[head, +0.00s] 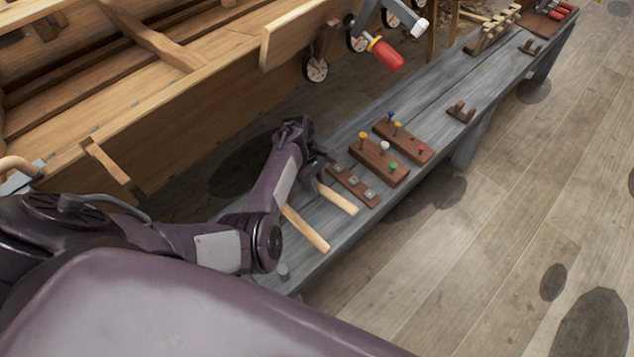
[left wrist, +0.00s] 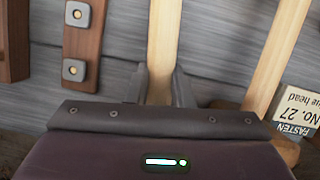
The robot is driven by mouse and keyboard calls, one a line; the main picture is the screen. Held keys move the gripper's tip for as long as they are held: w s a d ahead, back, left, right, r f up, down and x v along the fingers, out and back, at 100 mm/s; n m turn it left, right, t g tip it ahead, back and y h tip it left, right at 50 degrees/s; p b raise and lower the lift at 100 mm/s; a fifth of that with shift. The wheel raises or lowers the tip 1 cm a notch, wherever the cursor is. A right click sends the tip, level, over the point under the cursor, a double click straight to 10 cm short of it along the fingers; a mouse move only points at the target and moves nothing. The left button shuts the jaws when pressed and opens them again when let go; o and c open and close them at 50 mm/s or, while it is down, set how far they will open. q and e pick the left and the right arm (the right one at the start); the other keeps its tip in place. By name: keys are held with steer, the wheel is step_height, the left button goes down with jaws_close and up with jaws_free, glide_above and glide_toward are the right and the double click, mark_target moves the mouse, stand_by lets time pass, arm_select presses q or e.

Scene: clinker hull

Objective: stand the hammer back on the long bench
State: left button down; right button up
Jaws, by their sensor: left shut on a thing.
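My left gripper (head: 312,172) is over the near part of the long grey bench (head: 345,150). It is shut on a pale wooden handle (head: 338,198), taken to be the hammer's. In the left wrist view the handle (left wrist: 161,45) runs up between the two fingers. The head of this tool is hidden behind the gripper, and I cannot tell whether the tool touches the bench. A second wooden handle (head: 306,229) slants beside it, apart from the gripper; it also shows in the left wrist view (left wrist: 279,50). My right gripper is not in view.
A dark strip with metal pieces (head: 355,186) lies close beside the held handle. Blocks with coloured pegs (head: 379,160) stand farther along the bench. A labelled box (left wrist: 296,112) is near the second handle. The wooden hull (head: 150,110) borders the bench's left side. Open floor lies right.

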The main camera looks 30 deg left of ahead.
arm_select(q)
steer(key=shift+f, duration=0.25)
stand_by(0.3)
steer(key=c, duration=1.3)
jaws_free()
steer(key=shift+o, duration=0.6)
